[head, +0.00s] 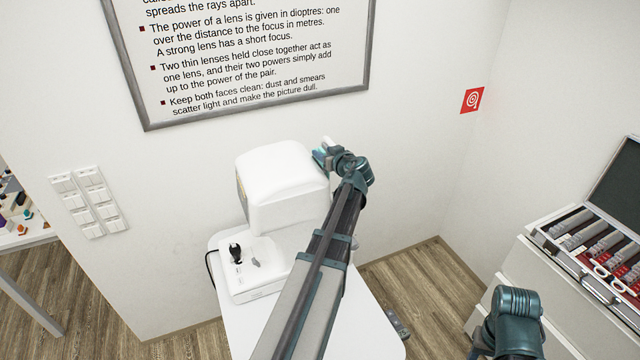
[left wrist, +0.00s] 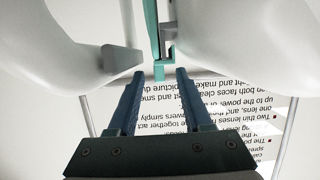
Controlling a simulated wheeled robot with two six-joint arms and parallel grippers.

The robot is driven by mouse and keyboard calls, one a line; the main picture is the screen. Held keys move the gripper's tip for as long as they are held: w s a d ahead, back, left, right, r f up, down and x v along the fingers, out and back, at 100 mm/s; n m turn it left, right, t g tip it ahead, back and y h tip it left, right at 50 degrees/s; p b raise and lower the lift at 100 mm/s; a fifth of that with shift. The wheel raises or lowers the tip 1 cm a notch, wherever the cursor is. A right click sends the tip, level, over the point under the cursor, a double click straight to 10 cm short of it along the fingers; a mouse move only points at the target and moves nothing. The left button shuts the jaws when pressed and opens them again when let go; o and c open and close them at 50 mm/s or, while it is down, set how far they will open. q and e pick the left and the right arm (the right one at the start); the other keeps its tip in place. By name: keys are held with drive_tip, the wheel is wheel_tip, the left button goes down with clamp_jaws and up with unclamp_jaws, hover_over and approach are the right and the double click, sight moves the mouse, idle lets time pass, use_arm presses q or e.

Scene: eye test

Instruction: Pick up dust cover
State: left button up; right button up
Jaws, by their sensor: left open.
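No separate dust cover is plain to see. A white rounded hood (head: 280,180) forms the top of a white instrument (head: 255,280) on a small white table; I cannot tell whether it is a cover or the casing. My left gripper (head: 325,158) is at the hood's right rear edge, partly hidden by my wrist; contact cannot be told. In the left wrist view my left gripper (left wrist: 156,85) is open, with nothing seen between its fingers. White curved surfaces stand ahead on both sides, with a teal strip (left wrist: 157,70) between them. My right gripper is not seen.
The white table (head: 375,320) stands by the wall, under a framed text board (head: 250,60). Wall switches (head: 90,200) are at left and a red sign (head: 472,99) at right. An open lens case (head: 590,250) lies on a cabinet at right. Wooden floor shows between.

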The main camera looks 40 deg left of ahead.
use_arm(q)
drive_tip(key=x, duration=0.2)
drive_tip(key=shift+w+a+f, duration=0.1)
drive_tip(key=shift+w+a, duration=0.05)
drive_tip(key=shift+a, duration=0.1)
drive_tip(key=shift+d, duration=0.1)
clamp_jaws()
idle(1.0)
